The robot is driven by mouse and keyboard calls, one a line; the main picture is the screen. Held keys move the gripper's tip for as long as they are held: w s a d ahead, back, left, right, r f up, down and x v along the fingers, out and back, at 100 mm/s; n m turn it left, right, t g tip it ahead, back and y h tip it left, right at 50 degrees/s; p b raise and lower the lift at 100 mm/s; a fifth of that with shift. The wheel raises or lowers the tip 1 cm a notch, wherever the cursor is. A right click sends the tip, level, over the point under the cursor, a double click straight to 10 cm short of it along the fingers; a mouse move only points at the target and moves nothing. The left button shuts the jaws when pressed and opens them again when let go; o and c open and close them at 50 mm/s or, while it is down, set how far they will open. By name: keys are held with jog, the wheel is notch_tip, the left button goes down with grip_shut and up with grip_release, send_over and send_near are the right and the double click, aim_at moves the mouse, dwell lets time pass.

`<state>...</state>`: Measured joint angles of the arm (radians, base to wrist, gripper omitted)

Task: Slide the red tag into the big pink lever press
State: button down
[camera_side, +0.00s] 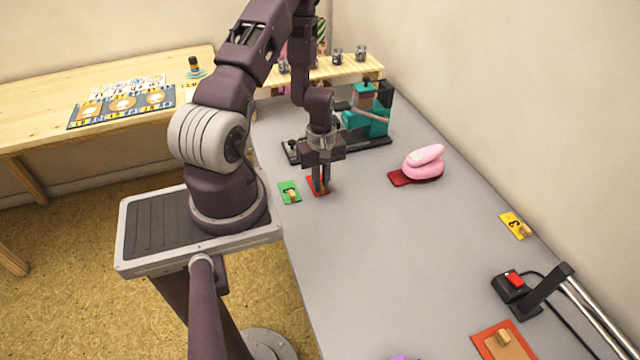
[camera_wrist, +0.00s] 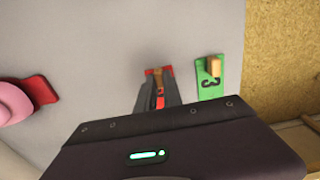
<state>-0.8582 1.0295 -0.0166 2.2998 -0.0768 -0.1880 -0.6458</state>
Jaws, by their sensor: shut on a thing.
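The red tag (camera_side: 313,186) is at the middle of the grey table in the side view, left of the pink press. My gripper (camera_side: 320,190) points down over it and is shut on its wooden grip; the fingers hide part of the tag. In the wrist view the red tag (camera_wrist: 153,72) shows between the fingertips (camera_wrist: 159,92). I cannot tell whether it touches the table. The pink lever press (camera_side: 424,161) stands to the right on a dark red base (camera_side: 400,178). The press (camera_wrist: 14,103) is cut off at the left edge of the wrist view.
A green tag (camera_side: 290,192) lies close to the left of my gripper. A teal press (camera_side: 372,120) on a dark base stands behind. A yellow tag (camera_side: 516,225), a red-button switch (camera_side: 514,281) and an orange-red plate (camera_side: 503,342) are at right. Table between red tag and pink press is clear.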

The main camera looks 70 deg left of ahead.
notch_tip(320, 180, up, 9)
jog(key=w+d+f+m, duration=0.2)
jog(key=w+m, duration=1.3)
jog(key=m, duration=0.3)
jog(key=shift+w+d+f, duration=0.15)
jog(key=shift+w+d, duration=0.05)
jog(key=shift+w, duration=0.1)
jog(key=shift+f, duration=0.1)
jog(key=shift+f, duration=2.7)
jog(key=shift+w, duration=1.95)
